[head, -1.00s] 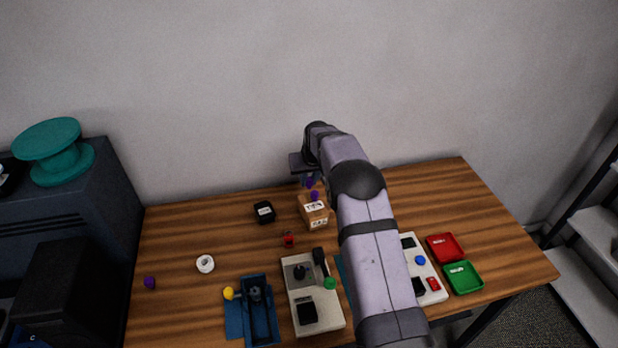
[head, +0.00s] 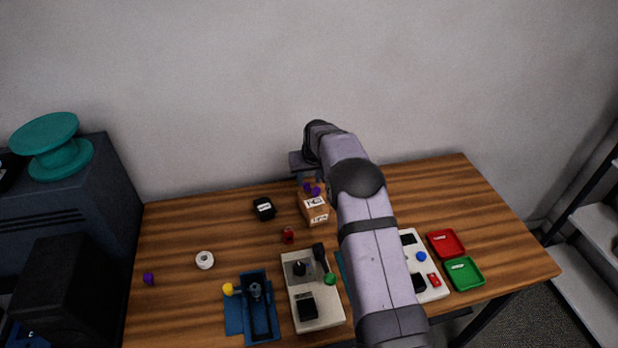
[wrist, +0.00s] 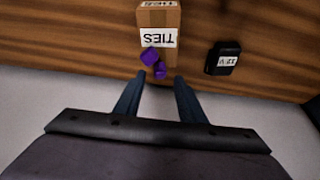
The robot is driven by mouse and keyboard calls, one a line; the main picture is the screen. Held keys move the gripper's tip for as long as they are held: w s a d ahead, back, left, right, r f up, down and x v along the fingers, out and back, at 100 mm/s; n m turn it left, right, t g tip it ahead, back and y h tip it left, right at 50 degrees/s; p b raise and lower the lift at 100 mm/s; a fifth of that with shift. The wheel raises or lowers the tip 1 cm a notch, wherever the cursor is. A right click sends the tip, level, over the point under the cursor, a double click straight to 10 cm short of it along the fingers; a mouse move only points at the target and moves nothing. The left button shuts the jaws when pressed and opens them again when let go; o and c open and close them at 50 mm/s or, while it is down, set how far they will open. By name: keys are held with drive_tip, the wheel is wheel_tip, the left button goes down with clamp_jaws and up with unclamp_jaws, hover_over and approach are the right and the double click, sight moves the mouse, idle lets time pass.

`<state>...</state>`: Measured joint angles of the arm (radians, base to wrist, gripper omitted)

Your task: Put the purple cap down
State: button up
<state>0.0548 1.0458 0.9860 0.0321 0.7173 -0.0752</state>
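Two small purple pieces show at the cardboard box labelled TIES (head: 317,211), close together at its far end; which one is the cap I cannot tell. In the wrist view one purple piece (wrist: 150,56) overlaps the label and a smaller one (wrist: 160,71) is beside it. My gripper (wrist: 159,78) is open, its two dark blue fingers well apart on either side of the smaller piece, with no finger touching either. Whether both pieces rest on the box is unclear. Another purple piece (head: 149,279) lies at the table's left.
A black labelled box (head: 264,208) stands left of the TIES box. A red item (head: 288,236), a white ring (head: 205,260) and a blue fixture (head: 258,307) lie nearer. Red (head: 446,244) and green (head: 465,273) trays sit at the right. The table's back edge and wall are close.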

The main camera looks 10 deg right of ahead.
drive_tip(key=shift+r, duration=0.1)
drive_tip(key=b+v, duration=0.3)
drive_tip(key=v, duration=1)
drive_tip(key=shift+w, duration=0.25)
drive_tip(key=shift+s, duration=0.15)
drive_tip(key=s+a+f+g, duration=0.1)
drive_tip(key=s+f, duration=0.2)
drive_tip(key=s, duration=1)
drive_tip(key=s+a+f+g, duration=0.1)
drive_tip(key=s+f+g, duration=0.1)
drive_tip(key=s, duration=1.1)
drive_tip(key=s+a+f+g, duration=0.1)
drive_tip(key=s+f, duration=0.3)
drive_tip(key=s, duration=0.8)
drive_tip(key=shift+s+f+g, duration=0.3)
drive_tip(key=shift+s+f, duration=0.1)
drive_tip(key=shift+o, duration=0.3)
